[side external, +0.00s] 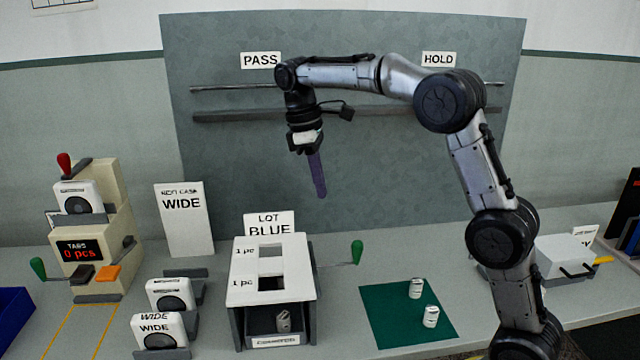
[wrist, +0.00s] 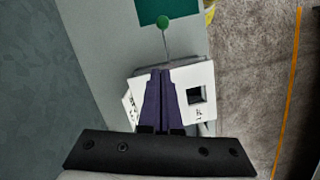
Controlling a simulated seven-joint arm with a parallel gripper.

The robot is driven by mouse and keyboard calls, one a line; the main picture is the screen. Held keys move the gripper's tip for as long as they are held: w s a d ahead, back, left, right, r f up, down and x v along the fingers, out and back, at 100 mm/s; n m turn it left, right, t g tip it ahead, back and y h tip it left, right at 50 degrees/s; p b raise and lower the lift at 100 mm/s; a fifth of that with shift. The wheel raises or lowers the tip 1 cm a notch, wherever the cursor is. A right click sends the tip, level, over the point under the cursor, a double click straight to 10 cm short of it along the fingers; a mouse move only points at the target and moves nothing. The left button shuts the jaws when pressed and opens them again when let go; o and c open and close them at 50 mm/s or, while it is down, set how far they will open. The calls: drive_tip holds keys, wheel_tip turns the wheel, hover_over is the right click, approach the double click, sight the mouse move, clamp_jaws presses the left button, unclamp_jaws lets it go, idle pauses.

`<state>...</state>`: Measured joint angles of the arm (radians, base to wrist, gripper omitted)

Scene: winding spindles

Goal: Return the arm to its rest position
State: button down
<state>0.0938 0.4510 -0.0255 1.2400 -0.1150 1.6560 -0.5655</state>
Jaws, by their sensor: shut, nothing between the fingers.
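My gripper (side external: 318,176) hangs in the air, pointing down, in front of the grey back panel and above the white lot box. Its purple fingers are shut with nothing between them. In the wrist view the closed fingers (wrist: 164,100) cover part of the white box top (wrist: 203,78), and one square opening shows beside them. My arm is raised and bent over the right side of the bench, well clear of the surface.
The white-topped box (side external: 243,293) has two openings and a metal piece (side external: 283,321) inside. Two metal cylinders (side external: 416,288) stand on the green mat (side external: 385,322). A tab machine (side external: 105,225) stands left, a green-knobbed lever (side external: 357,250) beside the box. A WIDE card (side external: 184,222) stands behind.

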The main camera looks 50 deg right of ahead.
drive_tip(key=s+a+r+t, duration=0.2)
drive_tip(key=s+r, duration=0.2)
drive_tip(key=s, duration=0.3)
drive_tip(key=s+a+r+t, duration=0.2)
drive_tip(key=s+r, duration=0.3)
drive_tip(key=s, duration=0.2)
drive_tip(key=s+a+f+m+t, duration=0.1)
drive_tip(key=s+f+m+t, duration=0.1)
drive_tip(key=s+f, duration=0.4)
drive_tip(key=s+a+f+m+t+y, duration=0.1)
drive_tip(key=s+f+m, duration=0.2)
drive_tip(key=s+f, duration=0.3)
drive_tip(key=shift+s+a+f+t, duration=0.3)
drive_tip(key=shift+s+f+t, duration=0.05)
drive_tip(key=shift+t, duration=0.05)
